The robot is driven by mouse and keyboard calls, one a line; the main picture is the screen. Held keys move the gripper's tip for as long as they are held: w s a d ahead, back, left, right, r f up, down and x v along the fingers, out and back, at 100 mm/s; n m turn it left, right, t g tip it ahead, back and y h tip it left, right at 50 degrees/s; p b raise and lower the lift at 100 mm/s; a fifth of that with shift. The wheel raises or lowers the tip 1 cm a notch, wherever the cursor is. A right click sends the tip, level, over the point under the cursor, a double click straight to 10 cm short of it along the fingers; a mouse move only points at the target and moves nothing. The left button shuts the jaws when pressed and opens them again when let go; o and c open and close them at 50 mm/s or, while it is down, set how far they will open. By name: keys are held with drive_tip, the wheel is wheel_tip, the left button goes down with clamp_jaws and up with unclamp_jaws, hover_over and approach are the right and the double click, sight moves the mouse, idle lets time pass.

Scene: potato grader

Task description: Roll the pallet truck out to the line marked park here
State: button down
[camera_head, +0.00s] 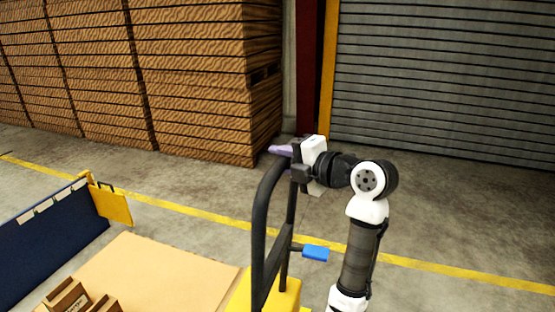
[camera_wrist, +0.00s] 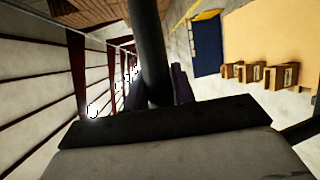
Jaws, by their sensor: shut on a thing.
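The pallet truck stands at the bottom middle of the head view, with a yellow body (camera_head: 286,296) and a black loop handle (camera_head: 260,225). A blue paddle-like part (camera_head: 316,253) shows beside the handle. My gripper (camera_head: 292,163) is shut on the upper part of the handle. In the wrist view the black handle bar (camera_wrist: 148,45) runs between my two fingers (camera_wrist: 158,92). The truck's wheels and forks are hidden or out of frame. A yellow floor line (camera_head: 210,212) crosses behind the truck; I see no "park here" lettering on it.
A dark blue panel (camera_head: 50,235) with a yellow end stands farther left. Stacked brown crates (camera_head: 200,80) and a grey roller shutter (camera_head: 450,75) stand behind. Floor at right is clear.

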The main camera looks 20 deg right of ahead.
drive_tip(key=shift+w+d, duration=0.1)
drive_tip(key=shift+d, duration=0.1)
drive_tip(key=c, duration=1.2)
unclamp_jaws()
drive_tip(key=shift+w+f, duration=0.1)
drive_tip(key=shift+f, duration=0.05)
drive_tip(key=shift+o, duration=0.2)
drive_tip(key=shift+s+d, duration=0.1)
drive_tip(key=shift+s, duration=0.25)
drive_tip(key=b+v, duration=0.1)
drive_tip(key=v, duration=1.2)
drive_tip(key=shift+r, duration=0.2)
drive_tip(key=shift+s+d, duration=0.1)
drive_tip(key=shift+d, duration=0.05)
